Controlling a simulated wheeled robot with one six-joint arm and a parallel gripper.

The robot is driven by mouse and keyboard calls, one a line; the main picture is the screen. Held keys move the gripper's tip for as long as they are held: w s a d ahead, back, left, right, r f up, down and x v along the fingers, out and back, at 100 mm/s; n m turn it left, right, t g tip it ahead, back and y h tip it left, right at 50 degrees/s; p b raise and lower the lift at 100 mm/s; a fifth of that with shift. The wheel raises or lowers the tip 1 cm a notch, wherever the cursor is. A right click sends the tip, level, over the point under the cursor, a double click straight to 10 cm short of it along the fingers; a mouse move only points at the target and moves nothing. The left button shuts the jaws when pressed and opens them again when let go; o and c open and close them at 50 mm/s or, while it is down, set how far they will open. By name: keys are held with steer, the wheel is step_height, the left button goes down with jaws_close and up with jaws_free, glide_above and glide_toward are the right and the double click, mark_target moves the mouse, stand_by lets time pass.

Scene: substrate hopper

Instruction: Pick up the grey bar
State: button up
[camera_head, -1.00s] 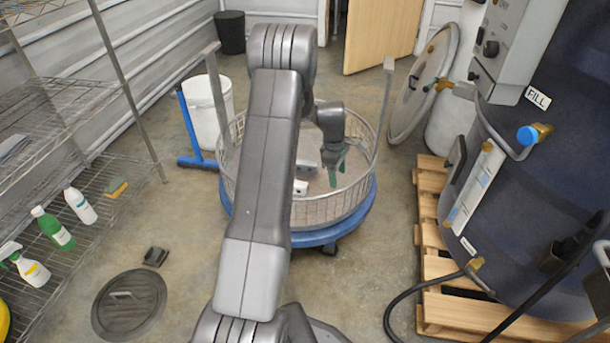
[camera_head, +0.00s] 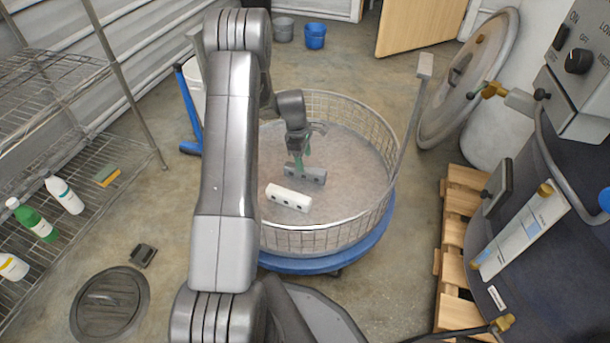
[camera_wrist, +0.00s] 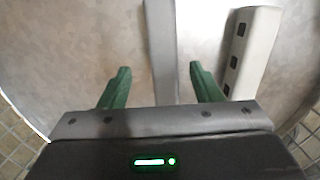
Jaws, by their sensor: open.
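The grey bar (camera_head: 305,174) lies on the floor of the round wire basket in the head view. In the wrist view the grey bar (camera_wrist: 162,50) runs up and down the picture, between the lines of my two green fingers. My gripper (camera_head: 300,172) points down over the bar. In the wrist view my gripper (camera_wrist: 158,78) is open, with its fingers spread on either side of the bar and nothing held. I cannot tell how high the fingertips are above it.
A white bar with dark square holes (camera_head: 289,198) lies beside the grey bar; it also shows at right in the wrist view (camera_wrist: 247,52). The wire basket (camera_head: 330,240) stands on a blue wheeled base (camera_head: 370,240). Its wall surrounds the bars. The rest of its floor is clear.

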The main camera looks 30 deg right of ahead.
mark_target(305, 173)
steer(key=f+b, duration=0.1)
steer(key=f, duration=0.2)
steer(key=s+f+b, duration=0.1)
steer(key=f, duration=0.1)
steer(key=shift+f+b, duration=0.1)
steer(key=shift+b, duration=0.2)
steer(key=shift+w+d, duration=0.1)
steer(key=c, duration=1.1)
